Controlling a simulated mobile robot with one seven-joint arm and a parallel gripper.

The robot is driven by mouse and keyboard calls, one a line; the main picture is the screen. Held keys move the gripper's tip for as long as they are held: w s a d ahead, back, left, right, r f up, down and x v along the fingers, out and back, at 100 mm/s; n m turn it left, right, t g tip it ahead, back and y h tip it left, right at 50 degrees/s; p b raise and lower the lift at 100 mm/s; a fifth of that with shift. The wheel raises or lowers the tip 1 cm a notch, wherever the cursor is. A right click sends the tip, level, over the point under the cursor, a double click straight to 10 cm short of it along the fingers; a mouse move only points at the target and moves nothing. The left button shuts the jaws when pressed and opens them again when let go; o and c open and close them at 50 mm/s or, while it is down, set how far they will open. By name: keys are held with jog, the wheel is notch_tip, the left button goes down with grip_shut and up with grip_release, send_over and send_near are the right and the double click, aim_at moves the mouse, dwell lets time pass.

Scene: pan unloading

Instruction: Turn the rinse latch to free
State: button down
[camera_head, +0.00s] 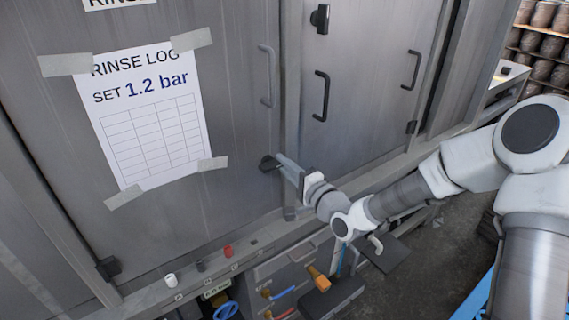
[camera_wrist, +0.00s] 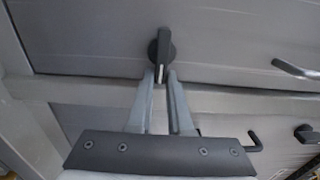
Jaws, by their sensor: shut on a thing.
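The rinse latch (camera_wrist: 162,46) is a black turn handle on a round base, set on a grey metal door just above a frame rail in the wrist view. Its handle points down toward my gripper in that view. In the head view the latch (camera_head: 268,163) is a small dark knob near the door's lower right edge. My gripper (camera_wrist: 161,75) has its two grey fingertips closed on the lower end of the handle. In the head view my gripper (camera_head: 284,164) reaches the latch from the right, and the fingertips partly merge with it.
A taped rinse log sheet (camera_head: 150,115) hangs on the left door. Bar handles (camera_head: 322,96) stick out of the doors to the right.

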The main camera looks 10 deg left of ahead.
jog(key=c, duration=0.8)
grip_release()
jog(key=shift+c, duration=0.2)
jog(key=p+v, duration=0.4)
jog(key=v, duration=1.3)
jog(key=shift+d, duration=0.25)
jog(key=shift+s, duration=0.1)
